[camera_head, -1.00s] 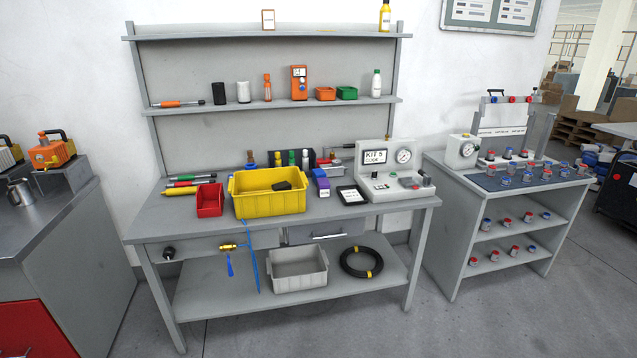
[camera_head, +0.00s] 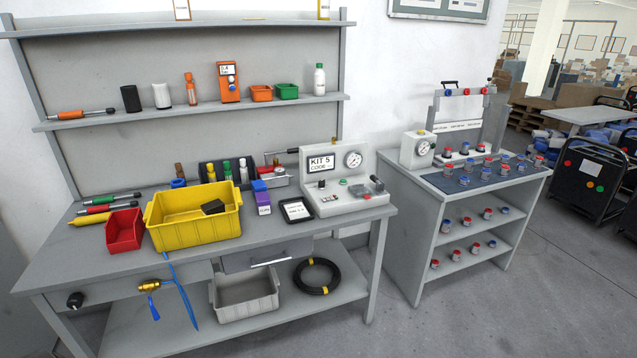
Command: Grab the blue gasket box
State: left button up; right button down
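A small upright box (camera_head: 261,190) with a blue top, a purple-blue body and a white label stands on the workbench. It is the only blue box I can make out, and its label is too small to read. It sits just right of the yellow bin (camera_head: 181,234) and left of a dark tablet-like device (camera_head: 296,210). Neither of my grippers is in view.
The grey workbench (camera_head: 90,262) also carries a red bin (camera_head: 124,232), several screwdrivers, bottles and a gauge unit (camera_head: 338,182) marked KIT 5. Shelves rise behind. A second table (camera_head: 400,215) with several small jars stands right. Open floor (camera_head: 480,310) lies in front.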

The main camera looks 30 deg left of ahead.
aim_at(257, 186)
jog(key=z, duration=0.35)
jog(key=i, duration=2.05)
jog(key=u, duration=1.4)
jog(key=i, duration=0.75)
jog(key=u, duration=0.8)
